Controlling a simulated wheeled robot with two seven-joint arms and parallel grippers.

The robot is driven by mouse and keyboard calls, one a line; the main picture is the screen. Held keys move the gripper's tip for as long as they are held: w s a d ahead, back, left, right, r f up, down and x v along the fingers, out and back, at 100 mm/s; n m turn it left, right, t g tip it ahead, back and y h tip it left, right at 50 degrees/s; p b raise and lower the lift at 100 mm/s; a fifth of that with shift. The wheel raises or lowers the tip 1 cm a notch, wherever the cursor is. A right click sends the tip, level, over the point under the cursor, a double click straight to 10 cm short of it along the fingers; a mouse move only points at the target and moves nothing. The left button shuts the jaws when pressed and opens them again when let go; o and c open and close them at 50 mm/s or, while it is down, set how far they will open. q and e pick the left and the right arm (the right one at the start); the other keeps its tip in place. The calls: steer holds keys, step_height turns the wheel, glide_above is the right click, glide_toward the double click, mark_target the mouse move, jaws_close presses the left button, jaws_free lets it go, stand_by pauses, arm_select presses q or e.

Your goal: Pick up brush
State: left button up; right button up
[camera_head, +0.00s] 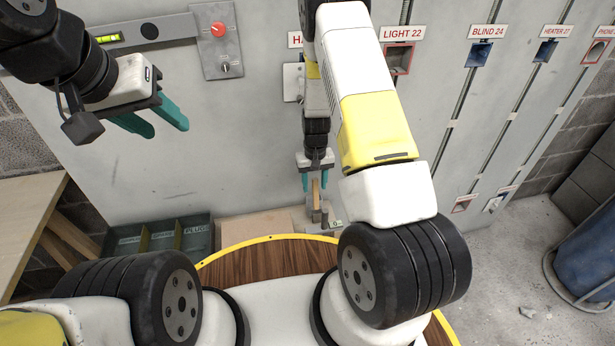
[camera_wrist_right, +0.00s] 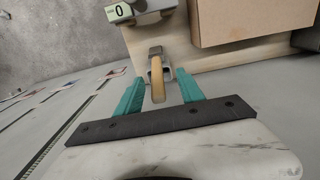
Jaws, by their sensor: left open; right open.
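The brush (camera_wrist_right: 158,88) shows in the right wrist view as a tan wooden handle with grey metal at its far end. Its bristles cannot be made out. In the head view the handle (camera_head: 316,194) stands roughly upright, low in front of the grey panel. My right gripper (camera_head: 315,187) is open and pointing down over it. In the right wrist view the teal fingers of my right gripper (camera_wrist_right: 160,78) lie on either side of the handle, with gaps showing. My left gripper (camera_head: 168,131) is open and empty at the upper left, away from the brush.
A grey device with a "0" display (camera_wrist_right: 120,12) sits beside the brush. A cardboard box (camera_wrist_right: 235,22) lies on its other side. A divided dark bin (camera_head: 157,236) stands further left. The panel (camera_head: 240,130) rises behind; a blue barrel (camera_head: 590,255) stands right.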

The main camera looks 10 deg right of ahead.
mark_target(316, 198)
steer(key=f, duration=0.6)
steer(key=shift+s+d+f, duration=0.1)
steer(key=shift+d+f, duration=0.1)
steer(key=shift+d, duration=0.15)
jaws_close()
